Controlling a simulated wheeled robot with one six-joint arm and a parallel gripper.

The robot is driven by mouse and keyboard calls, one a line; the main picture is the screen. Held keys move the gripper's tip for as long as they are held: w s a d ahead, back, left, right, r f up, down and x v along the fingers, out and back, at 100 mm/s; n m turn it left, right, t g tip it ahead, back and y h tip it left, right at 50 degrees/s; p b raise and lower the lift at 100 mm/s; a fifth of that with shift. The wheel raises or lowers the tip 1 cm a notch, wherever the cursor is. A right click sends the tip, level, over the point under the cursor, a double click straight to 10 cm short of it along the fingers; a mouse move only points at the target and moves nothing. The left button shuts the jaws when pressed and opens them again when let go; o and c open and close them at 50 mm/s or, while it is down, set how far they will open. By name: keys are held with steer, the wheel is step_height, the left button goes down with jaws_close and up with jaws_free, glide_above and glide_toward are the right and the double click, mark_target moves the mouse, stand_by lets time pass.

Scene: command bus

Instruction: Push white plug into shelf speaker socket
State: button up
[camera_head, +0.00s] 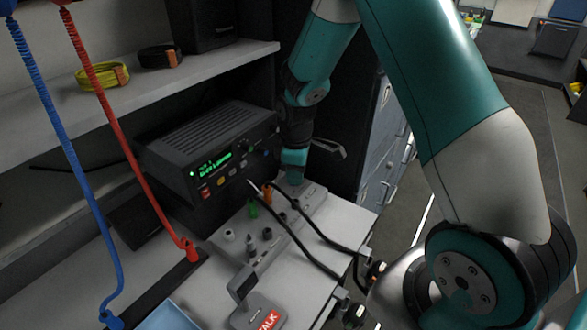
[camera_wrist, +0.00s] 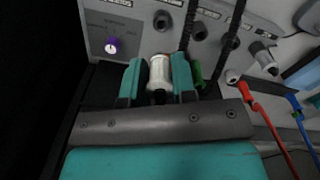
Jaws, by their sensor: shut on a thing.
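My gripper (camera_wrist: 158,84) is shut on a white plug (camera_wrist: 159,72) in the wrist view, with one teal finger on each side of it. The plug stands just in front of the grey socket panel (camera_wrist: 138,30), roughly in line with a dark round socket (camera_wrist: 162,20). I cannot tell whether its tip touches the panel. The panel labels are too small to read surely. In the head view my gripper (camera_head: 293,160) is down at the far end of the panel (camera_head: 262,262), beside the radio, and the white plug is hidden there.
Dark cables cross the panel by a green plug (camera_head: 253,208) and an orange plug (camera_head: 267,194). The black radio (camera_head: 215,150) stands close left of my gripper. Coiled red (camera_head: 190,250) and blue (camera_head: 112,320) cords hang at left.

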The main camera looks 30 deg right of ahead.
step_height(320, 180, down, 4)
steer(key=b, duration=0.3)
steer(key=shift+f, duration=0.25)
steer(key=shift+f+b, duration=0.3)
steer(key=shift+f, duration=0.15)
steer(key=shift+f+b, duration=0.35)
steer(key=shift+f, duration=0.85)
stand_by(1.7)
steer(key=o, duration=0.9)
steer(key=shift+c, duration=0.2)
step_height(320, 180, up, 8)
steer(key=p, duration=0.6)
steer(key=shift+r+p, duration=0.1)
steer(key=shift+p, duration=0.2)
